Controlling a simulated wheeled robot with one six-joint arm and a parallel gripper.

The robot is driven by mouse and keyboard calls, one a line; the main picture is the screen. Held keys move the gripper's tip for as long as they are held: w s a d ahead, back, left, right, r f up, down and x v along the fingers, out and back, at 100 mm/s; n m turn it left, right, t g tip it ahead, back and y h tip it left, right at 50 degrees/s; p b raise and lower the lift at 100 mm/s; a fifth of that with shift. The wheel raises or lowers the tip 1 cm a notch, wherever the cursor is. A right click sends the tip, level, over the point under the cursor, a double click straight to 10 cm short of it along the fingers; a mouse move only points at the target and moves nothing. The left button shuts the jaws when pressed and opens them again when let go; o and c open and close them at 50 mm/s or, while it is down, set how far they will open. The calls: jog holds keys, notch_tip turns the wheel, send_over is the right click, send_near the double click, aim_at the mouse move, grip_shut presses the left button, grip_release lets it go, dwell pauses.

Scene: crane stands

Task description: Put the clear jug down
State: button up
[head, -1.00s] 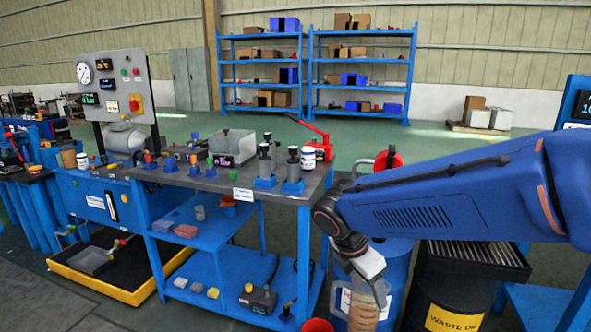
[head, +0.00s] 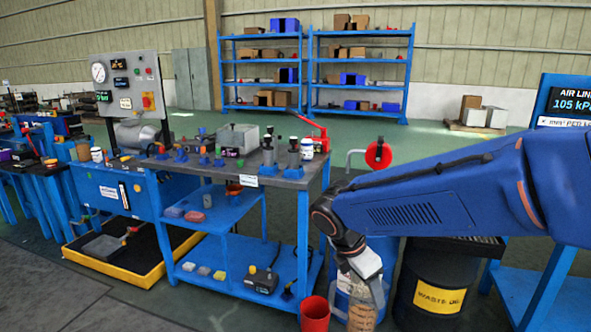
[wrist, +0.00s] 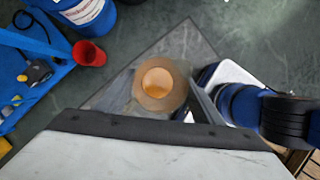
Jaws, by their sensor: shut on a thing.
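The clear jug (head: 362,312) hangs below my arm at the bottom of the head view, with a tan or amber content. My gripper (head: 364,279) is shut on it near its top. In the wrist view the jug (wrist: 158,84) shows from above as a round rim with an orange-brown middle, over a grey floor patch. The jug's base is cut off in the head view, so I cannot tell its height above the floor. The fingertips are mostly hidden in the wrist view.
A red bucket (head: 315,315) stands left of the jug. A blue drum (wrist: 87,14) and a black waste oil drum (head: 440,285) stand nearby. The blue workbench (head: 290,181) is farther left, with crowded top and shelves. Open floor shows around the jug in the wrist view.

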jog(key=shift+w+a+f+m+g, duration=0.1)
jog(key=shift+w+f+m+g, duration=0.2)
jog(key=shift+w+f+m, duration=0.5)
jog(key=w+d+f+m+g+y, duration=0.1)
jog(key=w+d+f+m+g, duration=0.2)
jog(key=w+f+m, duration=0.75)
jog(key=w+d+f+m+g+y, duration=0.15)
jog(key=w+d+f+m, duration=0.45)
jog(key=f, duration=1)
jog(key=w+d+f+m, duration=0.1)
jog(key=w+f+m, duration=0.1)
jog(key=f, duration=0.5)
jog(key=w+d+f+m+g+y, duration=0.1)
jog(key=w+d+f+m, duration=0.1)
jog(key=f, duration=0.5)
jog(key=shift+w+d+m, duration=0.25)
jog(key=shift+w+m, duration=0.1)
jog(key=shift+w, duration=0.35)
jog(key=shift+y, duration=0.25)
